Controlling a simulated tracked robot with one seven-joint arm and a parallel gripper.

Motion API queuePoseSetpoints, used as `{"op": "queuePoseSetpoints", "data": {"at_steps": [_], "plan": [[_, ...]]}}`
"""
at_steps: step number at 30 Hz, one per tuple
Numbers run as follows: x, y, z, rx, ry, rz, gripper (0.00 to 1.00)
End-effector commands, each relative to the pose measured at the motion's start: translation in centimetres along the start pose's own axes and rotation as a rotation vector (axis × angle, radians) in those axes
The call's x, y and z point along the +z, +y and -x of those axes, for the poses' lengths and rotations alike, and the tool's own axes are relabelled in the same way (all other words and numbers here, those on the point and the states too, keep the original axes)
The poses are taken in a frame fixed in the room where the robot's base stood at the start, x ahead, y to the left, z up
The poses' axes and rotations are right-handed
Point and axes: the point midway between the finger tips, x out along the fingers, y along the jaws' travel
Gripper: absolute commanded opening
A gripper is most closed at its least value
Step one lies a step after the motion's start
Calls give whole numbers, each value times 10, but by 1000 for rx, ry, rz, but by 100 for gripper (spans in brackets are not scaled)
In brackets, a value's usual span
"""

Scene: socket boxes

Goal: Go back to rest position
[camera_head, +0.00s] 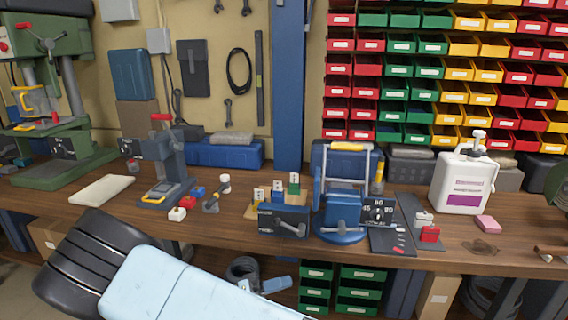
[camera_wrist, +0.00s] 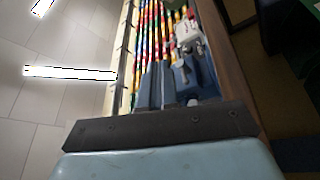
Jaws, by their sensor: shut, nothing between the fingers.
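My gripper (camera_wrist: 160,127) shows in the wrist view as a dark bolted bar across the lower middle, with my light blue arm link below it; its jaws are shut and hold nothing. In the head view my arm lies across the lower left, in front of the bench edge. The workbench (camera_head: 330,255) stands beyond it. My gripper touches none of these.
Small red, blue and white blocks (camera_head: 187,202) sit beside a small press (camera_head: 165,165). A white container (camera_head: 462,184) and pink block (camera_head: 488,224) are at right. A green drill press (camera_head: 45,90) stands at left.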

Motion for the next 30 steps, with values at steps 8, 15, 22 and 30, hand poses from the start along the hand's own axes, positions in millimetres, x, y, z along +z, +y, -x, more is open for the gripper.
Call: {"op": "queuePoseSetpoints", "data": {"at_steps": [8, 15, 22, 30], "plan": [[-11, 18, -45, -179, -262, 192, 0], [-17, 38, -80, -365, -449, 319, 0], [-22, 60, -112, -564, -596, 400, 0], [-27, 91, -148, -818, -717, 443, 0]]}}
